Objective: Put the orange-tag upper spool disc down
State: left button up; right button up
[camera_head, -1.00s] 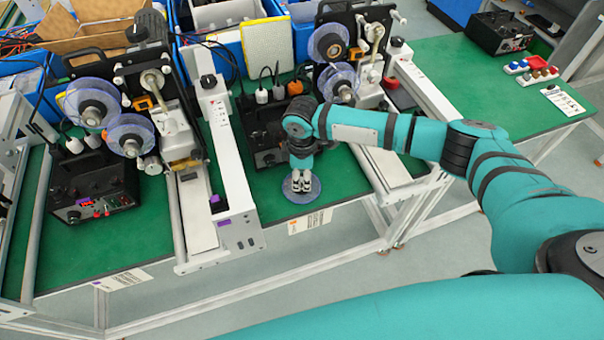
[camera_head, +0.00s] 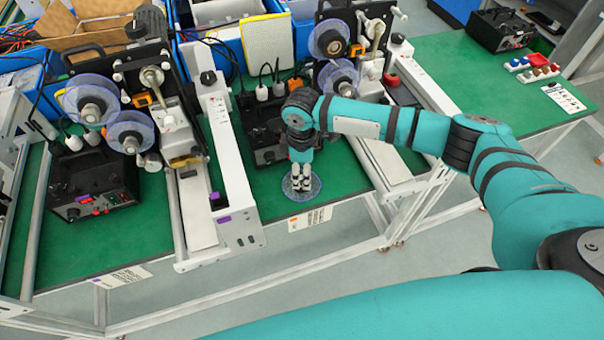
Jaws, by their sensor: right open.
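A translucent bluish spool disc (camera_head: 312,190) lies flat on the green table top (camera_head: 345,180), close to its front edge. My right gripper (camera_head: 301,190) points straight down over the middle of this disc. Its fingers are open, and their tips are at or just above the disc; I cannot tell if they touch it. The fingers hide the disc's centre. No orange tag can be made out on the disc. My left gripper is not in view.
Coder machines carry other spool discs, at left (camera_head: 90,102) and behind my right arm (camera_head: 338,80). A white rail (camera_head: 228,150) stands left of the disc. A black control box (camera_head: 265,140) sits behind it. The table's front edge is close.

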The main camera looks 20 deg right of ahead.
notch_tip(320, 180, up, 10)
jog(key=b, duration=0.2)
jog(key=shift+r, duration=0.15)
dwell(1.3)
